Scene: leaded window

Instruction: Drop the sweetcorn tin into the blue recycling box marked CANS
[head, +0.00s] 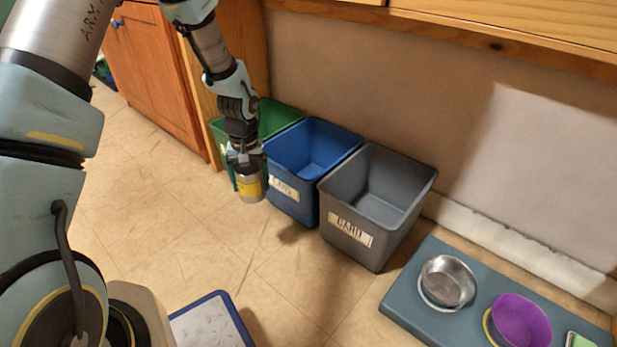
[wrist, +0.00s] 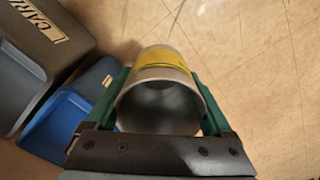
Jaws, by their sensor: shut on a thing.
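My gripper (head: 247,170) is shut on the sweetcorn tin (head: 249,187), a metal tin with a yellow label. The blue recycling box (head: 292,200) carries a white label, partly readable as CANS. Its inside looks empty where visible. In the wrist view the blue box (wrist: 55,128) is left of the tin, partly hidden.
A green box (head: 283,113) stands left of the blue one, and a grey box (head: 345,248) marked CARD stands right. A blue-grey mat (head: 405,308) holds a metal bowl (head: 448,281) and a purple bowl (head: 521,321).

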